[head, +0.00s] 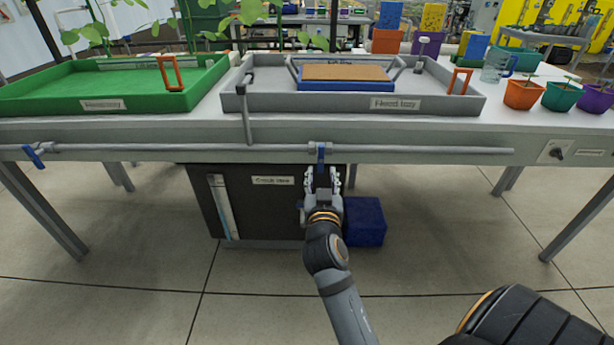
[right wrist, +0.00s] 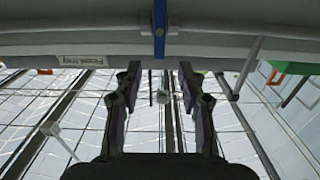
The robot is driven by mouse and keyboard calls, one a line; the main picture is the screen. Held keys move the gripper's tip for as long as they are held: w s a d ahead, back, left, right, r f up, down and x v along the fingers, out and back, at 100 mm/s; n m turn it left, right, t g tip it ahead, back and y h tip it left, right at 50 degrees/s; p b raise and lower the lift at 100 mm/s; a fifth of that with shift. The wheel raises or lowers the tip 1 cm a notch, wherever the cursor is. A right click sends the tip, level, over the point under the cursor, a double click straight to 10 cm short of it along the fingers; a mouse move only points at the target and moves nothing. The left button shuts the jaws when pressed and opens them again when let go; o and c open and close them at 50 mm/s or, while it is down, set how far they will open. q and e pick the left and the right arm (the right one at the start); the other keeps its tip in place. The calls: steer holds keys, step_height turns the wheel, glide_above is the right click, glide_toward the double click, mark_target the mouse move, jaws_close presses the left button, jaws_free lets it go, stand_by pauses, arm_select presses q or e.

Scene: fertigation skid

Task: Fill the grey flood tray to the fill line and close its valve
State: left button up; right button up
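The grey flood tray (head: 440,104) sits on the white bench, with a label on its front wall. On the pipe (head: 420,149) below the tray, a valve with a blue handle (head: 320,155) points straight down, across the pipe. My right gripper (head: 322,172) is just below the handle with its fingers apart. In the right wrist view the open fingers (right wrist: 159,72) stand either side of the handle's line (right wrist: 159,30), and nothing is clamped. My left gripper is not in view.
A green tray (head: 200,90) stands at left, with another blue handle (head: 34,155) below it. A blue tray with a brown top (head: 345,85) is inside the grey tray. A dark tank (head: 265,215) and a blue box (head: 364,222) stand under the bench. Pots (head: 523,95) stand at right.

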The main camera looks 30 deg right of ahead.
mark_target(321, 154)
steer(key=b+x, duration=0.1)
steer(key=x, duration=1)
steer(key=shift+s, duration=0.1)
steer(key=shift+c, duration=0.3)
jaws_close()
